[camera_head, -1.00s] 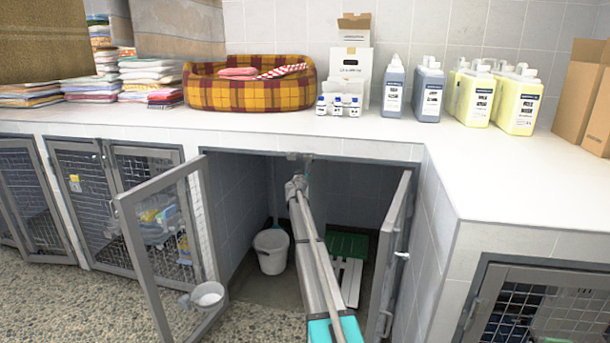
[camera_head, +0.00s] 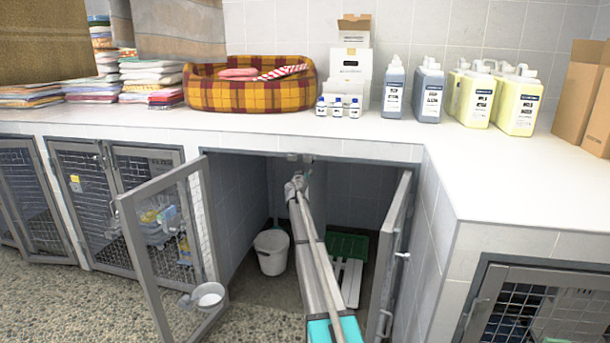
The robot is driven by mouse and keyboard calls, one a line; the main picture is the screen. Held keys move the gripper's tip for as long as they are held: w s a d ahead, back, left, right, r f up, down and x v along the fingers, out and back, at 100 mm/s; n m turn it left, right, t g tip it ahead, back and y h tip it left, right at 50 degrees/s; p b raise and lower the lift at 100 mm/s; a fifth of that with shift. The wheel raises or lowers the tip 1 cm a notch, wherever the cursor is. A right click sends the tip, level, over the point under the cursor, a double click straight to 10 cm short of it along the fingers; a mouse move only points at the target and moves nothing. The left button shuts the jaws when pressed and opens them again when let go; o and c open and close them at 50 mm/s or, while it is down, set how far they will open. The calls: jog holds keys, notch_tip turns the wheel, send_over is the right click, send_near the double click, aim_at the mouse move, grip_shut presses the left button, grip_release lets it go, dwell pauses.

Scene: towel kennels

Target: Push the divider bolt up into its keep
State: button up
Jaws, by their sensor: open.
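The open kennel (camera_head: 240,190) is in the middle of the head view, under the white counter. My arm reaches into it from the front. My gripper (camera_head: 295,184) is high in the opening, just below the top frame, and looks small from here. It is open. A small metal fitting (camera_head: 293,157) sits on the top frame right above my gripper and could be the keep. The divider bolt cannot be made out; my gripper and arm cover that spot. I cannot tell whether my gripper touches anything.
Mesh doors stand open at the left (camera_head: 165,250) and right (camera_head: 394,255) of the opening. A white bucket (camera_head: 271,254) and a green slatted item (camera_head: 347,247) are inside. A plaid pet bed (camera_head: 250,95), bottles (camera_head: 429,92) and towels (camera_head: 150,80) stand on the counter.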

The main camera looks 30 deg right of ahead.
jog(key=v, duration=1.1)
jog(key=shift+s+a, duration=0.15)
jog(key=shift+a, duration=0.1)
jog(key=s+a+f+n+g+y, duration=0.2)
jog(key=s+a+f+g+y, duration=0.3)
jog(key=s+a, duration=0.9)
jog(key=s+a+f+n+g+y, duration=0.3)
jog(key=s+a+f, duration=0.4)
jog(key=s+a, duration=0.7)
jog(key=s+a+f+n+g+y, duration=0.2)
jog(key=s+a+f+g+y, duration=0.4)
jog(key=s+a, duration=0.8)
notch_tip(320, 180, up, 28)
jog(key=s+d+h+p, duration=0.1)
jog(key=d+p, duration=0.1)
jog(key=p, duration=2.7)
jog(key=shift+s+r+m+t+h, duration=0.2)
jog(key=shift+r+m+t+h, duration=0.1)
jog(key=shift+t+h, duration=0.1)
